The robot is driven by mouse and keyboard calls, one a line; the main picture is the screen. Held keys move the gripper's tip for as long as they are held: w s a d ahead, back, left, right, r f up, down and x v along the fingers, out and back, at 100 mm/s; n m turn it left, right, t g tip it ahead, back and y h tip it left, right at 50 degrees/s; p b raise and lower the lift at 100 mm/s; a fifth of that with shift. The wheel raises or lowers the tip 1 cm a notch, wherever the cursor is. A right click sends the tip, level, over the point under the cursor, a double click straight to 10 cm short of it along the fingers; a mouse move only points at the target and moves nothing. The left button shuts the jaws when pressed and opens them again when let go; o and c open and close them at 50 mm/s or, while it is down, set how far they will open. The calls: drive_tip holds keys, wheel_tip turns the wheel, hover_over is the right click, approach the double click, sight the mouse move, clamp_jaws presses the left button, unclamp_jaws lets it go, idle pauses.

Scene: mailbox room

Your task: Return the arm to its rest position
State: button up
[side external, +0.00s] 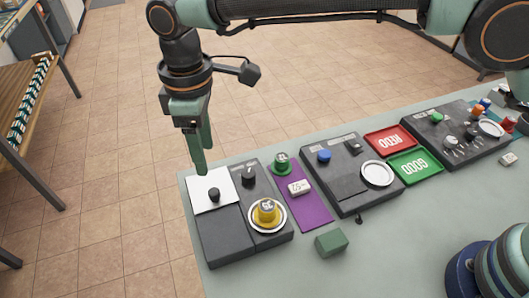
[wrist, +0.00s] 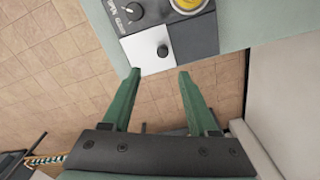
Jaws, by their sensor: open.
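My gripper (side external: 203,160) hangs from the arm over the left end of the table, its fingers pointing down near a white square pad (side external: 205,190). The wrist view shows its two green fingers (wrist: 158,74) spread apart with nothing between them. A black knob (side external: 214,194) stands on the white pad, and it also shows in the wrist view (wrist: 162,50), beyond the fingertips. The arm stretches across the top of the side view.
The table (side external: 385,235) carries a left panel (side external: 222,243) with a yellow button, a purple mat (side external: 310,209), a middle panel (side external: 350,196), red (side external: 390,140) and green (side external: 414,167) trays, and a green block (side external: 331,242). Tiled floor lies beyond the table.

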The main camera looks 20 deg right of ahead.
drive_tip(key=shift+r, duration=1)
drive_tip(key=shift+d, duration=0.1)
drive_tip(key=w+d+r+m+t+y, duration=0.1)
drive_tip(key=d+r+m, duration=0.3)
drive_tip(key=d, duration=0.7)
drive_tip(key=w+d+r+m+t, duration=0.1)
drive_tip(key=w+d+r+m, duration=0.1)
drive_tip(key=d+r, duration=0.7)
drive_tip(key=s+d+f+m+t, duration=0.1)
drive_tip(key=s+d+f+m, duration=0.1)
drive_tip(key=s+d, duration=0.2)
drive_tip(key=s+d+f+m+t, duration=0.1)
drive_tip(key=s+d+f+m, duration=0.1)
drive_tip(key=d, duration=0.8)
drive_tip(key=s+d+f+m+t+h, duration=0.1)
drive_tip(key=s+d+f+m, duration=0.1)
drive_tip(key=s+d, duration=0.3)
drive_tip(key=shift+s+d+m+t, duration=0.35)
drive_tip(key=shift+d+m, duration=0.35)
drive_tip(key=shift+d, duration=0.25)
